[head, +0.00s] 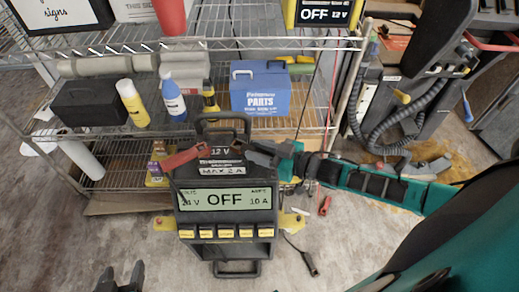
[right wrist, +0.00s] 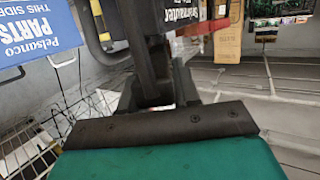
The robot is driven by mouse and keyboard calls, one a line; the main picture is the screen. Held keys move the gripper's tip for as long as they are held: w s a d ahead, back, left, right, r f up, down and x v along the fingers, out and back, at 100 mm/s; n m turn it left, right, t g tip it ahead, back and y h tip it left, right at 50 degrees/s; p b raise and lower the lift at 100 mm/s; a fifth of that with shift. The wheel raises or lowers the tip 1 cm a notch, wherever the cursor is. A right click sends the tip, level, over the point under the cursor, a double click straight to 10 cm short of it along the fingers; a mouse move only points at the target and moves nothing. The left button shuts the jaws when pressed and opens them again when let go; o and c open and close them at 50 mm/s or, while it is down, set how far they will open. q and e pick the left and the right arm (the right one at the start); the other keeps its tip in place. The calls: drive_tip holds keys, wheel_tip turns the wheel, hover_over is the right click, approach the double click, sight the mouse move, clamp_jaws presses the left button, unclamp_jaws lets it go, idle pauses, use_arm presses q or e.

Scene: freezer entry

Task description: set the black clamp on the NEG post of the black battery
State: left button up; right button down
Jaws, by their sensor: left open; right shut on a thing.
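The black battery (head: 222,153), marked 12 V and MAX 2 A, stands behind the charger (head: 225,218), whose display reads OFF. A red clamp (head: 183,158) is at the battery's left side. My right gripper (head: 284,156) is shut on the black clamp (head: 258,150), whose jaws reach the battery's right top side. I cannot tell whether they touch a post; the NEG post is hidden. In the right wrist view the dark clamp (right wrist: 150,65) shows ahead of my gripper (right wrist: 160,98). My left gripper (head: 118,280) is open and empty at the bottom left.
A wire shelf (head: 120,139) behind holds a blue parts box (head: 261,88), a yellow bottle (head: 132,103) and a blue-white bottle (head: 172,98). A black cable end (head: 310,263) and a red clamp (head: 325,205) are low at right. Floor at left is clear.

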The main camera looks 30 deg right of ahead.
drive_tip(key=shift+f+b, duration=0.35)
drive_tip(key=shift+f, duration=0.1)
drive_tip(key=c, duration=0.7)
unclamp_jaws()
drive_tip(key=shift+c, duration=0.2)
drive_tip(key=p+v, duration=0.1)
drive_tip(key=v, duration=1.2)
drive_tip(key=shift+p, duration=0.4)
drive_tip(key=shift+f, duration=0.1)
drive_tip(key=s+a+f+m+g+h, duration=0.1)
drive_tip(key=a+m+h, duration=0.1)
drive_tip(key=a, duration=0.3)
drive_tip(key=s+a+f+m+g+h, duration=0.1)
drive_tip(key=s+a+f+m+h, duration=0.1)
drive_tip(key=a+h, duration=0.2)
drive_tip(key=shift+a+f+h, duration=0.3)
drive_tip(key=shift+a+h, duration=0.1)
drive_tip(key=shift+a, duration=0.5)
